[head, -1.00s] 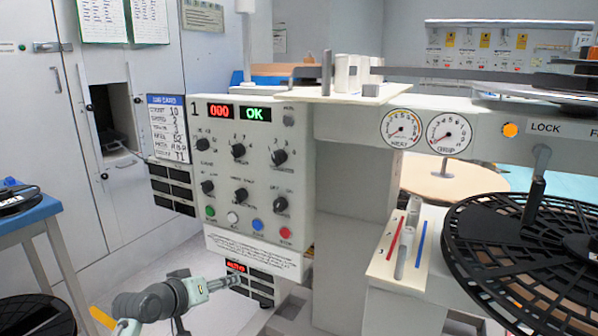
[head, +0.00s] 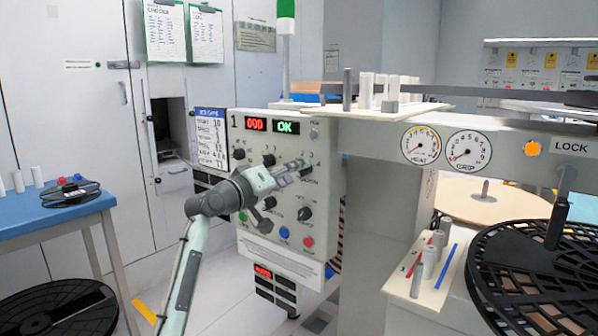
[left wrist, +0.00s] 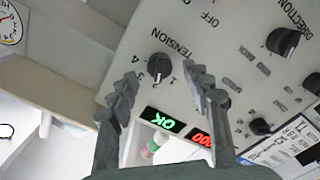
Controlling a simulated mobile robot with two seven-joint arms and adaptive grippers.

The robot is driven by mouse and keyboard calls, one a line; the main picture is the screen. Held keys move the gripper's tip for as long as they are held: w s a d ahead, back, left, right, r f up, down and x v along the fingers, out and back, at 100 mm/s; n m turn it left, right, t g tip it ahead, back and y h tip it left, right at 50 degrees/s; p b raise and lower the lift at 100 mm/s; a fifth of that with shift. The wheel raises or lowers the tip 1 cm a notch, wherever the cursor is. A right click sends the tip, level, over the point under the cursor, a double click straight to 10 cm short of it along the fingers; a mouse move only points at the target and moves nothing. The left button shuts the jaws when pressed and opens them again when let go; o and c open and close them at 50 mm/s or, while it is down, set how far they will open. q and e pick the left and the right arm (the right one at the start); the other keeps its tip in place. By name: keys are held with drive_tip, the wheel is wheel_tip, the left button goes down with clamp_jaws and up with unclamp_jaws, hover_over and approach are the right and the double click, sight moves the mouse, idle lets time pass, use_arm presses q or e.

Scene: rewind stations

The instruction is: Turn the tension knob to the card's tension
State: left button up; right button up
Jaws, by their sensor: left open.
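The tension knob (left wrist: 158,67) is black and sits on the grey control panel (left wrist: 215,50), beside the word TENSION and small numbers. Its exact setting is too small to read surely. My left gripper (left wrist: 161,74) is open, its two fingers either side of the knob in the left wrist view, with nothing between them touching visibly. In the head view my left gripper (head: 302,166) is at the panel's upper right and partly covers the tension knob. The job card (head: 211,138) hangs at the panel's left edge; its lines are too blurred to read surely. My right gripper is not in view.
Red 000 (head: 256,124) and green OK (head: 286,127) displays are lit above the knobs. Other knobs, such as the direction knob (left wrist: 283,40), are close by. A white shelf with pegs (head: 400,106) juts out at upper right. A black reel (head: 530,270) stands at lower right.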

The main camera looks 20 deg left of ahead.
use_arm(q)
drive_tip(key=shift+x, duration=1.25)
clamp_jaws()
